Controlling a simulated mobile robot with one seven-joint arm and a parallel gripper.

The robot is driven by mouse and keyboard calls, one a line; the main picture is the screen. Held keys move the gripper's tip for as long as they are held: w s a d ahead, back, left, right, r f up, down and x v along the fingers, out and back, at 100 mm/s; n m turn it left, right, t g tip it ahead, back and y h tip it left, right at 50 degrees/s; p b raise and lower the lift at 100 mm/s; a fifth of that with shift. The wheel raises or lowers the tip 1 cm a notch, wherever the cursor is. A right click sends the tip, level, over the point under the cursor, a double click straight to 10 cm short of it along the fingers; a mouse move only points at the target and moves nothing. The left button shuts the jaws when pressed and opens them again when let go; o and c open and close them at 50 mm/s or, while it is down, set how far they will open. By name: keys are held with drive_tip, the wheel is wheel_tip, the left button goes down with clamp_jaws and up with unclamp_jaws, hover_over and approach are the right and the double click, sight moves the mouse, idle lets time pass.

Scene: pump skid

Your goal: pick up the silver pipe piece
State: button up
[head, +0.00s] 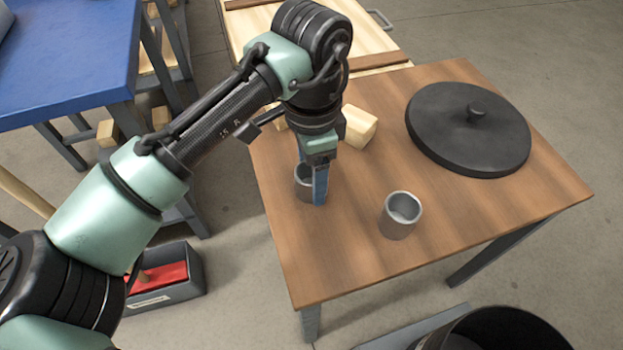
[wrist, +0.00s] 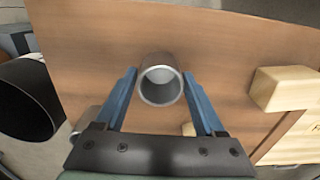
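A silver-grey pipe piece (head: 303,190) stands upright near the left side of the brown table, partly hidden by my gripper (head: 316,180). In the wrist view the pipe piece (wrist: 161,92) shows its open end between the two blue fingers of my gripper (wrist: 160,76). The fingers are apart, one on each side of it, with a narrow gap visible at each side. A second, similar grey pipe piece (head: 398,225) stands upright to the right, nearer the table's front edge. In the wrist view a grey part (wrist: 85,120) shows behind my left finger, mostly hidden.
The brown table (head: 470,220) holds a large black round lid (head: 468,135) at the right and pale wooden blocks (head: 360,127) behind my gripper. A black drum (head: 495,330) stands on the floor in front. A blue-topped bench (head: 60,60) is at the left.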

clamp_jaws()
wheel_tip(320, 180, up, 10)
drive_tip(key=p, duration=0.5)
idle(0.3)
drive_tip(key=shift+d, duration=0.1)
idle(0.3)
